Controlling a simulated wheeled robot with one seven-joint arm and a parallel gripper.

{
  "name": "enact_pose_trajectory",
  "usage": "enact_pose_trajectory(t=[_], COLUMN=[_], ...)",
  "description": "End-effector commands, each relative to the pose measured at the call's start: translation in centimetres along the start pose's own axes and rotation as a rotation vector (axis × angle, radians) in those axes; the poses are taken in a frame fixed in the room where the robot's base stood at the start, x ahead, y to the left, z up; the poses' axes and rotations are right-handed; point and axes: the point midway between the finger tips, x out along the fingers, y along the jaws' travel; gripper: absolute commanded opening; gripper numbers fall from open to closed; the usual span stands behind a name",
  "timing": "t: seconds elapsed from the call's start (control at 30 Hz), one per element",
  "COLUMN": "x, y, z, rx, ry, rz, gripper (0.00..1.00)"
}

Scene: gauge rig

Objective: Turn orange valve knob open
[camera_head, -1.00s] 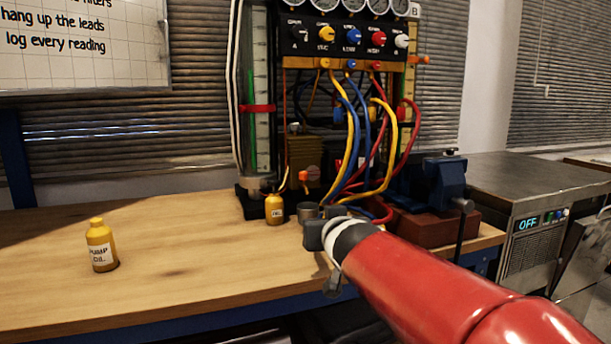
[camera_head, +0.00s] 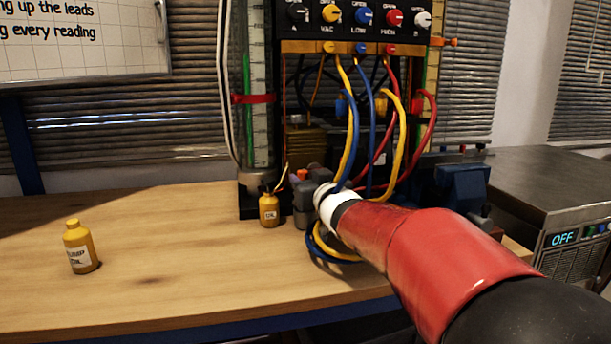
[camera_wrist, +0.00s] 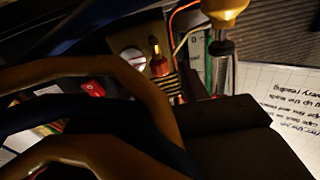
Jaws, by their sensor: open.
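A small orange knob (camera_head: 302,174) shows low at the front of the gauge rig, partly hidden behind my gripper. Another small orange fitting (camera_head: 450,42) sticks out at the right of the panel; I cannot tell for certain which is the valve knob. My gripper (camera_head: 302,194) is open, low before the rig, close to the first knob. I cannot tell whether it touches it. In the wrist view a dark block, probably part of my gripper, fills the lower right. A reddish fitting with a brass tip (camera_wrist: 158,66) shows beyond it, partly hidden by hoses.
Yellow hoses (camera_head: 397,135), blue hoses (camera_head: 371,130) and red hoses (camera_head: 428,120) hang around my wrist. A small oil bottle (camera_head: 268,210) stands just left of my gripper. Another bottle (camera_head: 80,248) stands farther left. A blue vise (camera_head: 462,190) is at right.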

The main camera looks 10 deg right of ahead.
Motion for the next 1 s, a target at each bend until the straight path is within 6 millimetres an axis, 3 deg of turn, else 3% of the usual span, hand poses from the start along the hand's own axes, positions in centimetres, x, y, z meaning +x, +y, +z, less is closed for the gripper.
enact_pose_trajectory(t=[0.2, 0.5, 0.8, 1.0], x=[2.1, 2.3, 2.3, 2.3], y=[0.0, 0.0, 0.0, 0.1], z=[0.0, 0.0, 0.0, 0.0], rx=[0.0, 0.0, 0.0, 0.001], ry=[0.0, 0.0, 0.0, 0.0], rz=[0.0, 0.001, 0.001, -0.004], gripper=[0.43, 0.42, 0.03, 0.0])
